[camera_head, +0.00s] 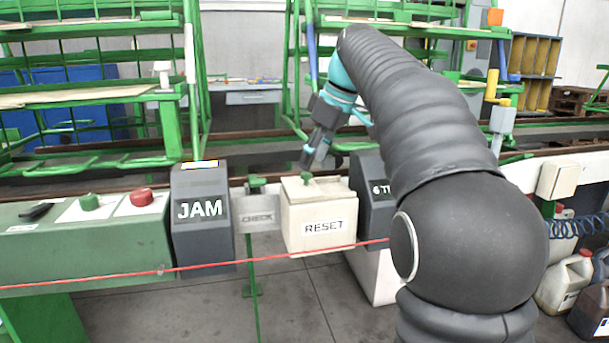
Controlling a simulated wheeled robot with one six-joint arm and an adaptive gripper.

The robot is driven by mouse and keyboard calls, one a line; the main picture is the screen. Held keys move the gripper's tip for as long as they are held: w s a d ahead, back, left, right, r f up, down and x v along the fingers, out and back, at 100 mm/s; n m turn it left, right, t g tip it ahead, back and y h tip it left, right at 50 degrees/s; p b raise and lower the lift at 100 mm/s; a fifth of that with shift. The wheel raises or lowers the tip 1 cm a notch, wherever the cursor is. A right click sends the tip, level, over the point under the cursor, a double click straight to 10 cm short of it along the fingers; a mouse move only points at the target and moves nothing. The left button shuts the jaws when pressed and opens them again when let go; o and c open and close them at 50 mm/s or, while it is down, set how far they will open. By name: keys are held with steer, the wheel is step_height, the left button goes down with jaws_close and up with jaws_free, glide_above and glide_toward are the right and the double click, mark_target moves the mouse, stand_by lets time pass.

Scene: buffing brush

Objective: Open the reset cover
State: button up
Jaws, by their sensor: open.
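The reset box (318,228) is cream-coloured with a "RESET" label on its front and stands between two dark housings. Its cover (327,189) looks closed on top. A small green knob (306,177) sits on the cover toward its back left. My gripper (312,162) points down from my arm, just above and behind the knob. Its fingers are open, and the knob appears close to their tips. I cannot tell whether they touch it.
The dark JAM housing (201,233) and grey CHECK plate (258,219) are to the left. Another dark housing (376,215), partly behind my arm, is to the right. A red cord (110,277) runs across the front. A green panel (95,247) with buttons is far left.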

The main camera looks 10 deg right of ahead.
mark_target(307, 173)
steer(key=shift+b+x, duration=0.3)
steer(key=shift+x, duration=1.3)
jaws_close()
